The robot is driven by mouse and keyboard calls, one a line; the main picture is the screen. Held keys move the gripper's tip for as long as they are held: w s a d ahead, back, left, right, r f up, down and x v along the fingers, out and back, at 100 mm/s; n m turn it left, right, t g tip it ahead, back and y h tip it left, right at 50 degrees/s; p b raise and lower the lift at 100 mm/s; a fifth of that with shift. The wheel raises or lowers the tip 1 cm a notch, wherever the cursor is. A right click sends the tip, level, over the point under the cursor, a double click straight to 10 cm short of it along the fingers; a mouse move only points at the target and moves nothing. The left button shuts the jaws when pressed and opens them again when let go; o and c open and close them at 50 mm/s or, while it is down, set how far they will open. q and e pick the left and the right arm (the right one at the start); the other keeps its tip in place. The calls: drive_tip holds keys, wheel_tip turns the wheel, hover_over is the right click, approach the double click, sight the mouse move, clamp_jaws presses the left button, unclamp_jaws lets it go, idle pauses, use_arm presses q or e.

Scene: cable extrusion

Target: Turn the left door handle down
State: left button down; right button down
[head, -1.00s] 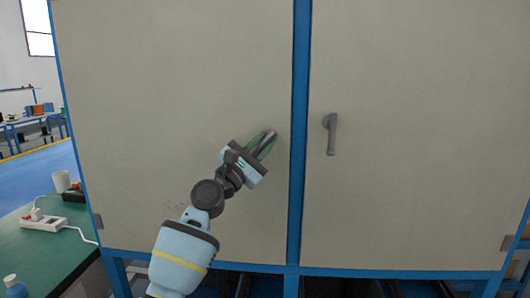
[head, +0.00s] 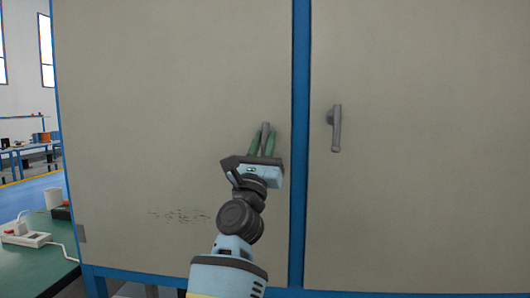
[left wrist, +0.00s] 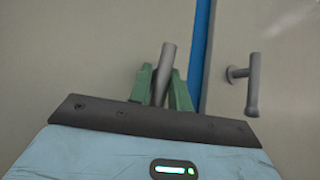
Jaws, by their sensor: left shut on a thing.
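The left door handle (head: 265,128) is a grey bar on the left cabinet door (head: 150,110), beside the blue centre post. It stands close to vertical in the head view. My left gripper (head: 264,144) comes up from below, with its green fingers shut on the handle, one on each side. In the left wrist view the grey handle (left wrist: 167,60) rises between the two green fingers, tilted slightly. The handle's lower part is hidden by the fingers and gripper body. My right gripper is not in view.
The right door handle (head: 336,130) hangs down on the right door (head: 430,130). The blue post (head: 301,130) separates the two doors.

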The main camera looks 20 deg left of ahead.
use_arm(q)
drive_tip(key=shift+r, duration=0.15)
idle(0.3)
drive_tip(key=c, duration=1.3)
unclamp_jaws()
drive_tip(key=shift+s+f, duration=0.4)
drive_tip(key=shift+f, duration=0.15)
drive_tip(key=p+v, duration=0.1)
drive_tip(key=v, duration=0.5)
drive_tip(key=shift+s+f, duration=0.2)
drive_tip(key=shift+s, duration=0.05)
